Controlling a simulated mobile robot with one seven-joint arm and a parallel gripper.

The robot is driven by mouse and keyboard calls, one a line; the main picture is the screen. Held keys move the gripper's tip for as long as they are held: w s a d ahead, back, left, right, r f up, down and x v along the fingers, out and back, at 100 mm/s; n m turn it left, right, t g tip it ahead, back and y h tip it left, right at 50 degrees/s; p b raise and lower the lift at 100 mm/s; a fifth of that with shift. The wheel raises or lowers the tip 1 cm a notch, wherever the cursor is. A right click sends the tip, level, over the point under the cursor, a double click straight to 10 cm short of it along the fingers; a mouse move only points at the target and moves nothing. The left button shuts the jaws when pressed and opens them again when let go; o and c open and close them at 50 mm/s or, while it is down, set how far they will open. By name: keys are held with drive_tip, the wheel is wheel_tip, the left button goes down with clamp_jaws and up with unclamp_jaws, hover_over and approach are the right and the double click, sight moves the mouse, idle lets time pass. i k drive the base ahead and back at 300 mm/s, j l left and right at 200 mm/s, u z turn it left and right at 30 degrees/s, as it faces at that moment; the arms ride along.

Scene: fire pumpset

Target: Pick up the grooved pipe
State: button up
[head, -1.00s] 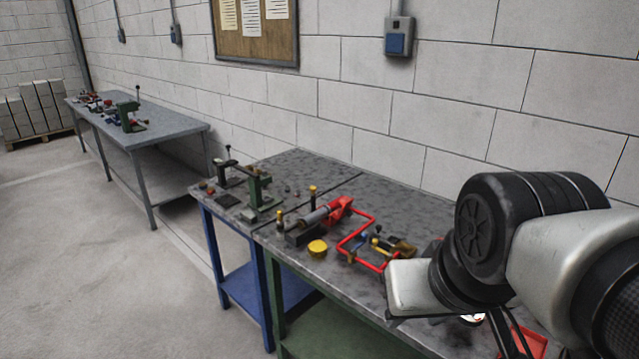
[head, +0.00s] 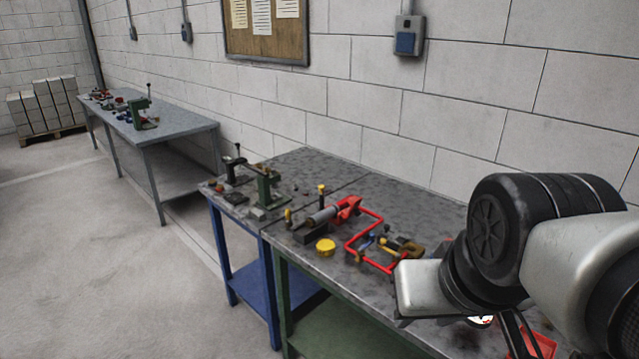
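A grey cylinder (head: 323,216), which looks like the grooved pipe, lies on a dark block (head: 311,233) on the near workbench in the head view. Its right end meets a red fitting (head: 347,206). My arm fills the right side of the view. My gripper (head: 515,335) is low at the right, over the bench's near right part, well apart from the cylinder. Nothing touches the cylinder from my arm.
On the workbench (head: 330,166) are a yellow cap (head: 326,247), a bent red frame (head: 362,245), yellow-handled tools (head: 401,246) and a green vise (head: 265,187). A red tray (head: 540,345) is partly hidden by my arm. Open floor (head: 100,250) lies left. A wall stands behind.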

sight(316, 220)
drive_tip(key=i+j+z, duration=0.1)
drive_tip(key=i+j, duration=0.15)
drive_tip(key=i+j+z, duration=0.15)
drive_tip(key=j, duration=0.35)
drive_tip(key=i+j+z, duration=0.1)
drive_tip(key=i+j, duration=0.15)
drive_tip(key=j, duration=0.15)
drive_tip(key=i+j+z, duration=0.15)
drive_tip(key=j, duration=0.25)
drive_tip(key=i+j+z, duration=0.1)
drive_tip(key=j, duration=0.35)
drive_tip(key=i+j+z, duration=0.1)
drive_tip(key=i+j, duration=0.15)
drive_tip(key=j, duration=0.2)
drive_tip(key=i+j+z, duration=0.15)
drive_tip(key=j, duration=0.3)
drive_tip(key=i+j+z, duration=0.1)
drive_tip(key=j, duration=0.35)
